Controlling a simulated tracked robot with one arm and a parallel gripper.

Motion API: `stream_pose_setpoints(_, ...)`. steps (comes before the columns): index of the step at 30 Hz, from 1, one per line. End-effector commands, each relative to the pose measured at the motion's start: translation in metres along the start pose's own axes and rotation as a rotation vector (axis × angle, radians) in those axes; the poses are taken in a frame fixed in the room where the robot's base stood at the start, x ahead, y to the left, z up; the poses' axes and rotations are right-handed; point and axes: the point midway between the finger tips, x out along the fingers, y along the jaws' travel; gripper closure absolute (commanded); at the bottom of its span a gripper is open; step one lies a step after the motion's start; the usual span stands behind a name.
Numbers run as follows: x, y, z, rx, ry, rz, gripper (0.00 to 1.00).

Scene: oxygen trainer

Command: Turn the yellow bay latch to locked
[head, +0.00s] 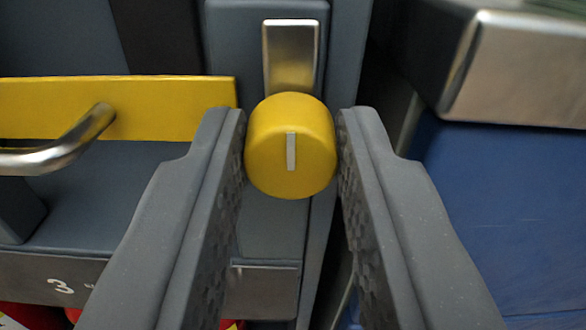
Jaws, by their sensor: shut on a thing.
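The yellow bay latch (263,164) is a round knob on a grey upright post, in the middle of the head view. A pale line on its face stands vertical, pointing up and down. My gripper (291,150) has one dark grey finger on each side of the knob, shut on it. A metal plate (291,55) sits on the post just above the knob. The back of the knob and its mount are hidden.
On the left is a yellow bar (175,105) with a curved metal handle (70,145) in front. A panel marked 3 (60,285) is below, with red items (30,316) at the bottom edge. On the right stand a blue panel (500,200) and a metal-edged block (515,70).

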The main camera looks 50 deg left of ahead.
Motion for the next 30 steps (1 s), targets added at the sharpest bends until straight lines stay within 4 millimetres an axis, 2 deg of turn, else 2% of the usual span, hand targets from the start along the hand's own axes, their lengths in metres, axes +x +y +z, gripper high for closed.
stream_pose_setpoints(8, 0.0026, -0.001, -0.0016, -0.174, 0.007, 0.0, 0.99)
stream_pose_setpoints(30, 0.0033, -0.0055, 0.0018, -0.874, 0.01, -0.003, 0.99)
